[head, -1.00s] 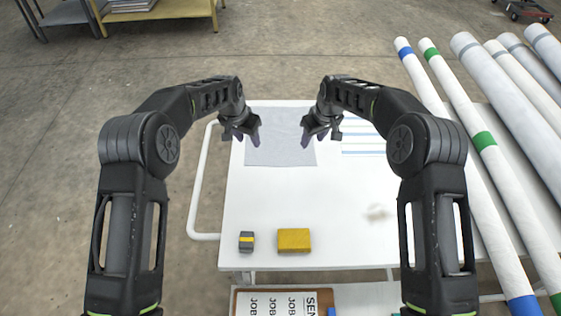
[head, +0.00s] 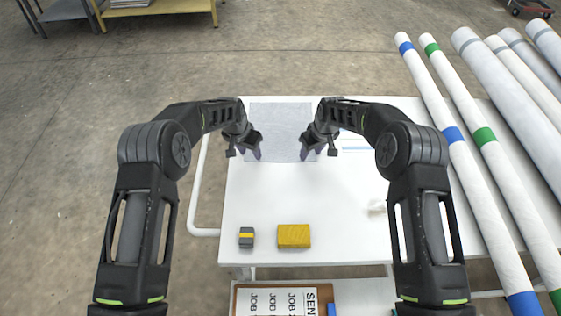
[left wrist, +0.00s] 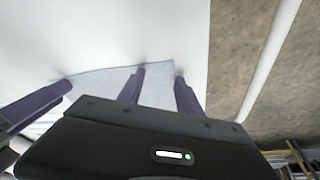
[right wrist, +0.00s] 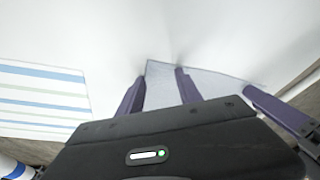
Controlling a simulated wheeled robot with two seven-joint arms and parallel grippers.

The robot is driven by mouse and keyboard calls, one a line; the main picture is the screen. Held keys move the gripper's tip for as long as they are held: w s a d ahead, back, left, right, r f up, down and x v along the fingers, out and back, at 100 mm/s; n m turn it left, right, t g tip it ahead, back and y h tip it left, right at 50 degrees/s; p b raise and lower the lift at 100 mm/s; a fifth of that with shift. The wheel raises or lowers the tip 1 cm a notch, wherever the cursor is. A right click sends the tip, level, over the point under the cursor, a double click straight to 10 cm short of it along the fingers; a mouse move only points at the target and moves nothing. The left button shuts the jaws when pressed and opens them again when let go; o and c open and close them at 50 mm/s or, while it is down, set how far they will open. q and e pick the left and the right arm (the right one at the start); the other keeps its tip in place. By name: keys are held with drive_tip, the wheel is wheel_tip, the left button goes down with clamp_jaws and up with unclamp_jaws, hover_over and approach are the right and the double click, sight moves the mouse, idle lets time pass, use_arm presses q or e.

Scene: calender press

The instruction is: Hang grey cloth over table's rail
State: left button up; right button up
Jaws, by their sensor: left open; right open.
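The grey cloth (head: 279,118) lies flat at the far side of the white table (head: 330,215). My left gripper (head: 247,152) is open at its near left corner. My right gripper (head: 316,152) is open at its near right corner. The cloth also shows in the left wrist view (left wrist: 105,82), with the open left fingers (left wrist: 160,72) at a corner. In the right wrist view it (right wrist: 210,83) has the open right fingers (right wrist: 160,75) at its other corner. Contact is hard to tell. The table's white rail (head: 199,185) runs along its left side, bare.
A yellow block (head: 294,236) and a grey block with a yellow band (head: 246,238) sit at the near edge. A striped sheet (right wrist: 40,95) lies right of the cloth, partly hidden by my arm. The table's middle is clear.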

use_arm(q)
drive_tip(key=shift+f, duration=0.15)
use_arm(e)
drive_tip(key=shift+f, duration=0.15)
use_arm(q)
drive_tip(key=shift+c, duration=0.3)
use_arm(e)
drive_tip(key=shift+c, duration=0.3)
use_arm(q)
drive_tip(key=shift+c, duration=0.3)
use_arm(e)
drive_tip(key=shift+c, duration=0.3)
use_arm(q)
clamp_jaws()
use_arm(e)
clamp_jaws()
use_arm(q)
drive_tip(key=shift+a, duration=0.15)
use_arm(e)
drive_tip(key=shift+d, duration=0.15)
